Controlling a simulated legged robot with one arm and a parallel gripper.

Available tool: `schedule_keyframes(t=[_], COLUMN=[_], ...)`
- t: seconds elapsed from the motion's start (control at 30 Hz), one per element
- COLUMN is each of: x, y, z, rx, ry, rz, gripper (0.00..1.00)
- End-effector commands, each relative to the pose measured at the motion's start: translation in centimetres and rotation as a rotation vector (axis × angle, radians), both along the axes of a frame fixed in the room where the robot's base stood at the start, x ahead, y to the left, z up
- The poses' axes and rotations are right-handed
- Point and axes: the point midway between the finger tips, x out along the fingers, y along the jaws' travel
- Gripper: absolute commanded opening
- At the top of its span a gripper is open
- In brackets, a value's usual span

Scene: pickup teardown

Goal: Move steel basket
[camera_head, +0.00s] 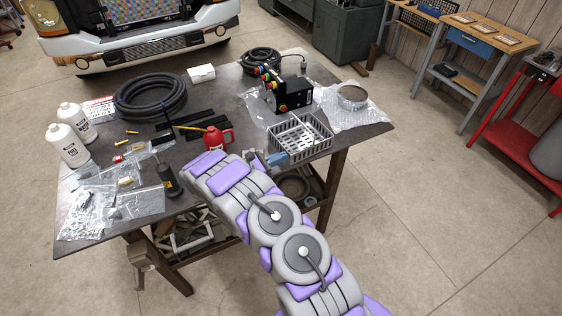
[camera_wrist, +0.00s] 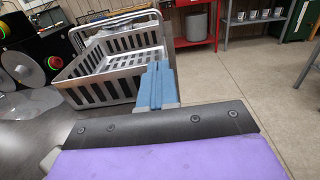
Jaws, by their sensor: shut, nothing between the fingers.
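The steel basket (camera_head: 304,149) is a grey slatted open-top basket standing upright near the right front edge of the dark table (camera_head: 222,108). In the wrist view the basket (camera_wrist: 108,88) fills the upper left, with a bar handle raised over its far side. My gripper (camera_head: 277,158) is at the table's front edge, just left of and in front of the basket's near corner. In the wrist view my gripper's blue finger pads (camera_wrist: 156,88) are together and empty, overlapping the basket's right near corner in the picture. I cannot tell whether they touch it.
A black control box with colored buttons (camera_head: 291,95) stands behind the basket. A round metal tin (camera_head: 352,97) on plastic wrap lies to its right. A red oil can (camera_head: 218,138) is left of my gripper.

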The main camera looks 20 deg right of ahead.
Motion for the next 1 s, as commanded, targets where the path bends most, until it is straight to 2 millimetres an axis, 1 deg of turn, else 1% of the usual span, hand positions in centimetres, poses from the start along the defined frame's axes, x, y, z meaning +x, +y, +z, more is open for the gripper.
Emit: schedule_keyframes(t=[0.37,0.47,0.57,0.9,1.0], x=[0.2,0.3,0.4,0.9,1.0], y=[-0.4,-0.9,-2.4,-9.6,-11.1], z=[0.1,0.1,0.1,-0.1,0.0], rx=[0.001,0.0,-0.002,0.001,0.0], ry=[-0.001,-0.001,-0.001,-0.003,-0.003], rz=[0.0,-0.001,-0.002,-0.004,-0.003], gripper=[0.0,0.0,0.0,0.0,0.0])
